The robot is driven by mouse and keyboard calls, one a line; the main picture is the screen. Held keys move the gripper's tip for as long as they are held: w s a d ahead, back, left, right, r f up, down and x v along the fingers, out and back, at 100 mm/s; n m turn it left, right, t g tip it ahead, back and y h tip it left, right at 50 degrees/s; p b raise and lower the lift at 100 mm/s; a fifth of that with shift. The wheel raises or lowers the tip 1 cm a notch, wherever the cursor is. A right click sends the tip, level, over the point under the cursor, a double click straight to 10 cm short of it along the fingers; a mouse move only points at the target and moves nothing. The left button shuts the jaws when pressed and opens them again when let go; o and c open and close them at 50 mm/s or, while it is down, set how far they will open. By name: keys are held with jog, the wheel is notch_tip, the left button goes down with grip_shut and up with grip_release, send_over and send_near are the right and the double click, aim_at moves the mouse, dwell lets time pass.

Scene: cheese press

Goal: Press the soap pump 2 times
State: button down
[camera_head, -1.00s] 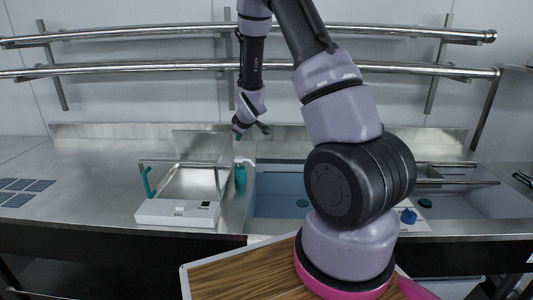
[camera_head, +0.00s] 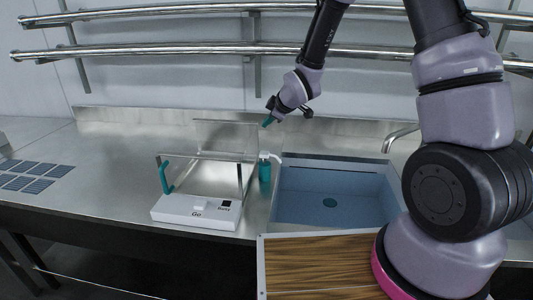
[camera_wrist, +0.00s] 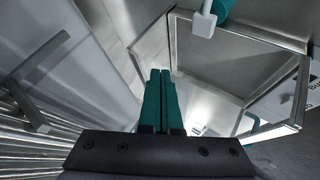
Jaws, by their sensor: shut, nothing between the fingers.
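The soap pump is a teal bottle (camera_head: 265,172) with a white pump head (camera_head: 265,155). It stands upright on the steel counter between the white machine and the sink. My gripper (camera_head: 267,122) is above the pump head, with a clear gap between them. Its teal fingers (camera_wrist: 161,98) are together and empty in the wrist view. In that view the white pump head (camera_wrist: 204,24) and part of the teal bottle (camera_wrist: 224,9) show at the top, right of the fingertips and apart from them.
A white machine (camera_head: 190,214) with a teal handle (camera_head: 166,178) and a clear-sided frame stands just left of the bottle. A blue sink basin (camera_head: 330,185) with a faucet (camera_head: 400,137) lies to the right. Steel rails (camera_head: 200,43) run along the wall behind my arm.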

send_near(264, 151)
jog(key=shift+w+a+f, duration=0.45)
jog(key=shift+w, duration=0.25)
jog(key=shift+w+a+f, duration=0.45)
jog(key=shift+w, duration=0.25)
jog(key=shift+w+a+f, duration=0.5)
jog(key=shift+w, duration=0.2)
jog(key=shift+f, duration=0.1)
jog(key=shift+f, duration=0.3)
dwell(0.3)
jog(key=shift+f, duration=0.85)
dwell(1.0)
jog(key=shift+r, duration=1.25)
jog(key=shift+r, duration=2.5)
jog(key=shift+r, duration=0.1)
